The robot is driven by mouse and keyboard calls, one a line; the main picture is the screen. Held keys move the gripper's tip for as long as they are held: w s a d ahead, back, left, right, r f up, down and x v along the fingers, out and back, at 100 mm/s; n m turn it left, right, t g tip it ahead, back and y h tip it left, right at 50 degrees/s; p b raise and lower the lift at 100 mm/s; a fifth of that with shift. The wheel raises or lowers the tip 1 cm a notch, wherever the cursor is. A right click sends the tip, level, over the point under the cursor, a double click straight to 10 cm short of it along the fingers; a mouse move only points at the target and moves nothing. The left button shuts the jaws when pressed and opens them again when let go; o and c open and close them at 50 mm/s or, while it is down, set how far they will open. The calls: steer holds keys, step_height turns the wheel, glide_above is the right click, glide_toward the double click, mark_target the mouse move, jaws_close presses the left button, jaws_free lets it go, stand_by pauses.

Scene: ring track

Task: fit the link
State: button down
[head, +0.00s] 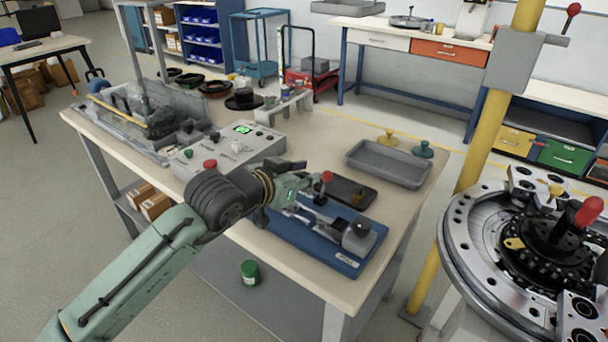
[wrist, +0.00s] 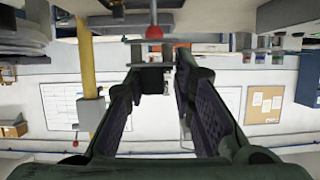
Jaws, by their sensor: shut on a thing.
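My gripper (head: 308,182) is above the blue fixture (head: 335,262) on the workbench, beside its red-knobbed lever (head: 326,176). In the wrist view, which looks upside down, my gripper (wrist: 160,82) is shut on a small dark piece with a pale end (wrist: 167,84). It looks like the link, but its shape is mostly hidden. The red knob (wrist: 153,32) shows past the fingertips. At right, a large metal ring (head: 462,232) carries a black chain (head: 488,262) with a brass-coloured piece (head: 514,243). A second red-knobbed handle (head: 588,212) stands there.
A black tray (head: 340,187) with brass bits lies behind the fixture. A grey tray (head: 388,166) stands farther back. A control box (head: 230,150) stands left of my gripper. A yellow post (head: 470,160) rises between bench and ring. A green can (head: 249,272) is below the bench top.

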steer(key=b, duration=0.5)
glide_above(303, 215)
steer(key=shift+d+f, duration=0.1)
steer(key=shift+f, duration=2.75)
steer(key=shift+f+b, duration=0.95)
steer(key=shift+b, duration=0.5)
steer(key=c, duration=1.3)
jaws_free()
steer(key=shift+s, duration=0.1)
steer(key=v, duration=1.2)
